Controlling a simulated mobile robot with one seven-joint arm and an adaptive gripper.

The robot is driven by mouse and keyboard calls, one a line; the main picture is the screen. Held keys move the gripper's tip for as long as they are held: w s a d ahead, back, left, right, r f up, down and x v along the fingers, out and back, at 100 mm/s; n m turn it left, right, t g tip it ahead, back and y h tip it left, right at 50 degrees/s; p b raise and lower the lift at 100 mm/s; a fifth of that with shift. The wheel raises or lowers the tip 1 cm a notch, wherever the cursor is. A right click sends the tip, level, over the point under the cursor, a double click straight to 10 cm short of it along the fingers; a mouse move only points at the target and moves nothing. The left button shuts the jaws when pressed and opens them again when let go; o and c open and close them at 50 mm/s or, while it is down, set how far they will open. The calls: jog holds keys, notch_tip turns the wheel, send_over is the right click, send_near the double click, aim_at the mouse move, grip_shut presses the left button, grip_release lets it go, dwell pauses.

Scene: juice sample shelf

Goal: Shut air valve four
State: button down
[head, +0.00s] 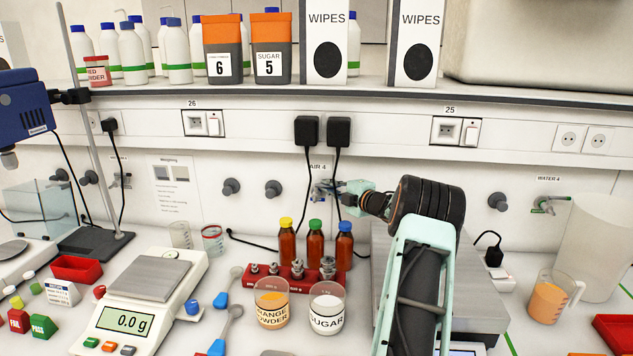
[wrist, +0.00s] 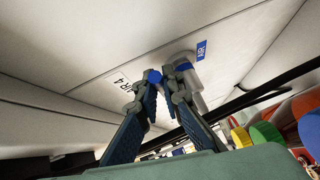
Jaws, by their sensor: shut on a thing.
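Air valve four (head: 322,188) is a small grey-blue fitting on the white back panel, under the label "AIR 4" (head: 319,167). My gripper (head: 338,188) reaches it from the right, and its fingertips are at the valve. In the wrist view my gripper (wrist: 167,72) is closed on the valve's small handle between the fingertips. A grey valve body (wrist: 192,72) with a blue tag shows right behind the right finger, and a blue end (wrist: 154,76) shows at the left fingertip. The fingers hide most of the handle, so I cannot tell its exact angle.
Two black plugs (head: 322,131) hang cables close above the valve. Brown bottles (head: 315,245) with coloured caps stand below it, behind a red weight block (head: 290,283). Water valve four (head: 543,205) is far right. A scale (head: 140,300) stands left.

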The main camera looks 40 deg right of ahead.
jog(key=shift+w+d+r+n+y, duration=0.15)
jog(key=shift+r+n+y, duration=0.15)
jog(key=shift+y, duration=0.2)
jog(key=c, duration=2.4)
grip_release()
jog(key=shift+o, duration=0.3)
jog(key=shift+f, duration=0.15)
jog(key=shift+s, duration=0.2)
jog(key=s+r, duration=0.1)
jog(key=s, duration=1)
jog(key=shift+s+d+r, duration=0.3)
jog(key=shift+s+d, duration=0.05)
jog(key=shift+d, duration=0.1)
